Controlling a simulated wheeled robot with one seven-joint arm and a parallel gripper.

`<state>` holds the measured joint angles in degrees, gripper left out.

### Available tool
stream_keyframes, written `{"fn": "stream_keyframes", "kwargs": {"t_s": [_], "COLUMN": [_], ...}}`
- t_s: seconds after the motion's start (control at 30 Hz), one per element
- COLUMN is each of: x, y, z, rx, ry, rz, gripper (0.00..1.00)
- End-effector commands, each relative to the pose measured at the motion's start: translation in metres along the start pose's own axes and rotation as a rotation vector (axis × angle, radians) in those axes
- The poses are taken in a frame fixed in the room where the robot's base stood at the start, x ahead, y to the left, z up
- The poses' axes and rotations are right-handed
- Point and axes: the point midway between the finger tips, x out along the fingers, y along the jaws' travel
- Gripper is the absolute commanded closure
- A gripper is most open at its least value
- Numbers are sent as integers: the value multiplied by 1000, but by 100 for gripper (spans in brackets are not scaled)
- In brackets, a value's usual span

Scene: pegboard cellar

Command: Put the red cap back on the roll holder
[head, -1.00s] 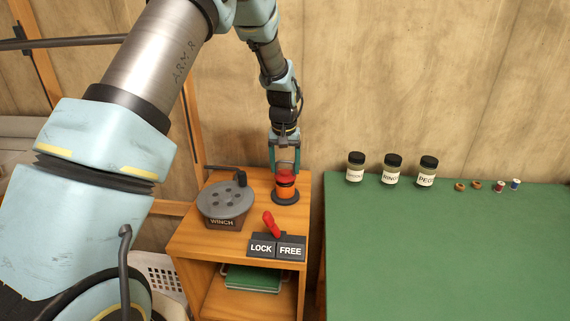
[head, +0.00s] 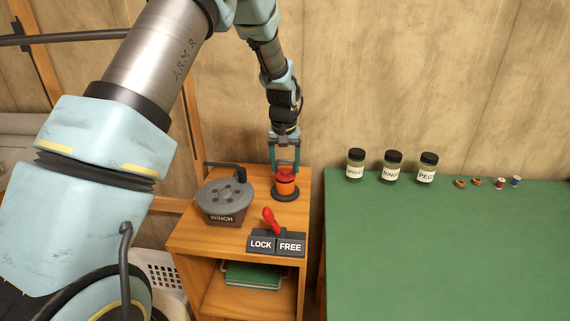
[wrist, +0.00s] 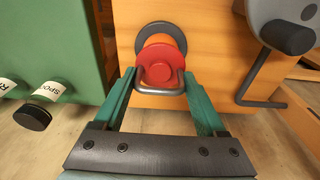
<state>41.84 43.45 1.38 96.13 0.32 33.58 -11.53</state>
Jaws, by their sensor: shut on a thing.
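The red cap (head: 286,175) sits at the top of the orange roll (head: 285,188), whose holder has a round dark base (head: 286,196) on the wooden cabinet. In the wrist view the red cap (wrist: 160,66) has a grey loop handle (wrist: 160,90) and overlaps part of the dark round base (wrist: 160,31). My gripper (head: 285,170) is above the holder, its teal fingers on either side of the cap. It is shut on the red cap. Whether the cap is fully seated or slightly raised, I cannot tell; it hides the holder's top.
A grey winch (head: 226,196) with a crank stands left of the holder.

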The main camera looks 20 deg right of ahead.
Motion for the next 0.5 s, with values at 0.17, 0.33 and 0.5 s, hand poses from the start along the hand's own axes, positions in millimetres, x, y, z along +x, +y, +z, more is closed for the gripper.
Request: {"fn": "stream_keyframes", "kwargs": {"t_s": [0.17, 0.33, 0.5], "x": [0, 0, 0], "y": [0, 0, 0], "z": [0, 0, 0], "rx": [0, 0, 0], "ry": [0, 0, 0], "rz": [0, 0, 0], "gripper": [79, 16, 0]}}
